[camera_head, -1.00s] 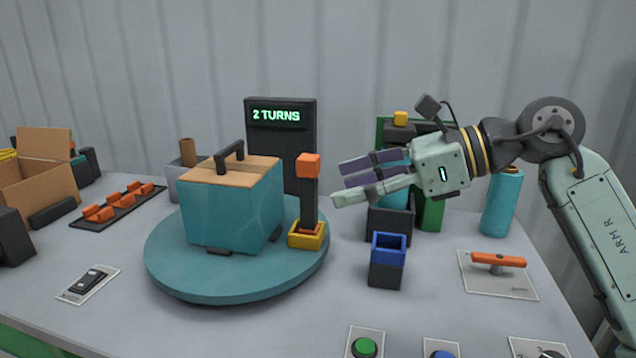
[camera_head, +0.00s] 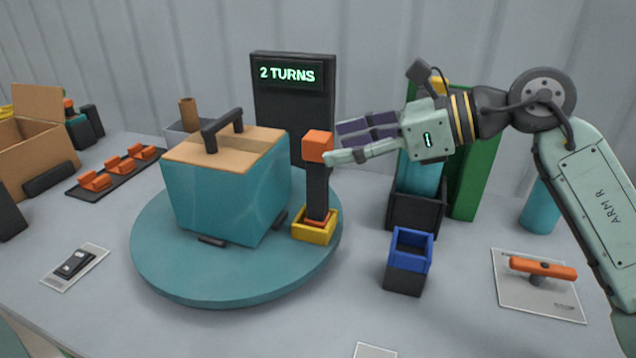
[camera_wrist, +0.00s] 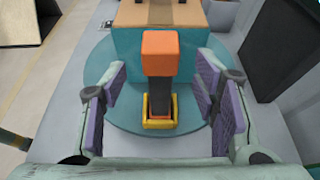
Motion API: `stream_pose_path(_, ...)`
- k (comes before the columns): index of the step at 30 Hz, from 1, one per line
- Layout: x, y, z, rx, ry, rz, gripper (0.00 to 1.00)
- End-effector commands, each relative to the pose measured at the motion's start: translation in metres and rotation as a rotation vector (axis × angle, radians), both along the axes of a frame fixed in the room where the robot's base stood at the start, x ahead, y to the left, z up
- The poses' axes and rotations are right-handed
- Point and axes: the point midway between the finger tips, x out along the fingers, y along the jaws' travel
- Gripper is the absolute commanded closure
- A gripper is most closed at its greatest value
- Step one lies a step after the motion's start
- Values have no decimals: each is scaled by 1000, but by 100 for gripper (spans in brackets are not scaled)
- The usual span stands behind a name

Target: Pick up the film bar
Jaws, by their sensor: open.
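The film bar (camera_head: 317,180) is a dark upright post with an orange block on top. It stands in a yellow socket (camera_head: 314,231) on the teal turntable (camera_head: 190,280), right of the wrapped box (camera_head: 222,195). My gripper (camera_head: 333,143) is open with its fingertips close to the right of the orange top. In the wrist view the bar (camera_wrist: 160,95) stands between the two purple-padded fingers of my gripper (camera_wrist: 163,100), with a gap on each side. The fingers do not appear to touch it.
A black display (camera_head: 291,100) reading "2 TURNS" stands behind the turntable. A blue-rimmed dark holder (camera_head: 408,265) stands empty to the right. An orange-handled plate (camera_head: 540,285) lies at the far right. Orange parts on a dark strip (camera_head: 115,170) lie at the left.

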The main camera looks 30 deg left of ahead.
Motion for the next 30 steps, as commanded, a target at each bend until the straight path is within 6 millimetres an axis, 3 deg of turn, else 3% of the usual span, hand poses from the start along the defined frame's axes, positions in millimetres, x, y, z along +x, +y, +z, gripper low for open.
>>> stream_pose_path(9, -11, 40, -11, 1, 1, 2, 45)
stream_pose_path(19, -12, 47, -16, 0, 0, 0, 45)
stream_pose_path(30, -12, 46, -16, 0, 0, 0, 70)
